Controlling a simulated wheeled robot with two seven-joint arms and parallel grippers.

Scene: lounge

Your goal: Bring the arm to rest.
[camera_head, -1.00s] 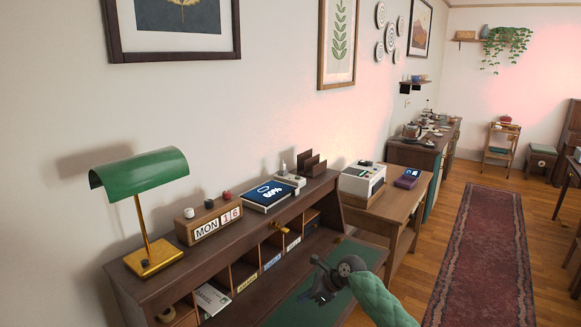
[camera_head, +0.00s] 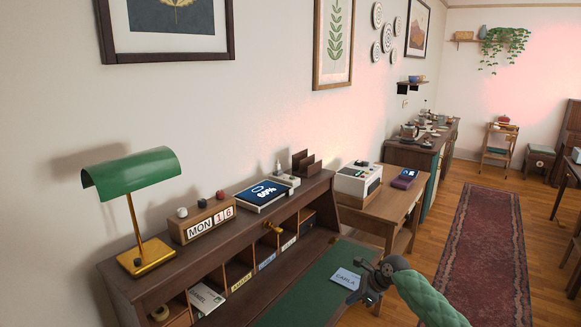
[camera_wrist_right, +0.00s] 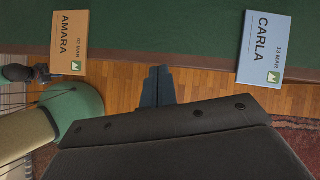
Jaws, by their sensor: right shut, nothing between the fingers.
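My right gripper (camera_head: 362,297) comes in from the lower right in the head view, over the front edge of the desk, beside a pale blue card marked CARLA (camera_head: 346,279). The card lies on the green desk top (camera_head: 300,297). In the right wrist view my right gripper (camera_wrist_right: 158,84) has its fingers together with nothing between them, over the floor just off the desk edge. The CARLA card (camera_wrist_right: 263,48) lies right of them and an orange AMARA card (camera_wrist_right: 70,43) left, both apart from the fingers. A small dark shape that looks like my left gripper (camera_wrist_right: 42,73) shows at the left.
The desk's upper shelf holds a green lamp (camera_head: 133,172), a calendar block (camera_head: 203,221) and a tablet reading 60% (camera_head: 262,194). Labelled pigeonholes sit below. A side table (camera_head: 382,208) stands beyond. A red rug (camera_head: 485,250) covers open floor at the right.

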